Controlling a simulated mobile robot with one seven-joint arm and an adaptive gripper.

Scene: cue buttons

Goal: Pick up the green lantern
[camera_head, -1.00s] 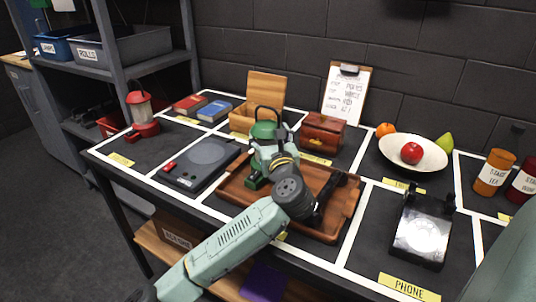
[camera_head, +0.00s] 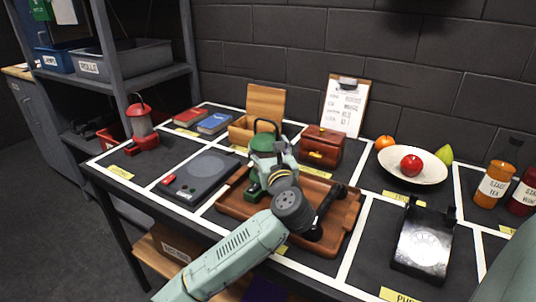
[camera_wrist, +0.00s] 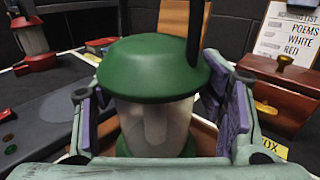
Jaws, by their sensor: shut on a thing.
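The green lantern (camera_head: 263,142) has a green cap, a clear body and a dark handle. It is upright over the left part of the brown wooden tray (camera_head: 339,232). In the wrist view the green lantern (camera_wrist: 150,75) fills the middle, with one finger pad on each side of its body. My gripper (camera_wrist: 160,115) is shut on it. In the head view my gripper (camera_head: 275,165) hides part of the lantern. Whether its base touches the tray cannot be told.
A red lantern (camera_head: 143,128) stands at the far left. A dark flat device (camera_head: 200,177) lies left of the tray. A wooden chest (camera_head: 321,147), an open wooden box (camera_head: 248,128), a fruit bowl (camera_head: 420,174) and a black phone (camera_head: 424,240) surround it.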

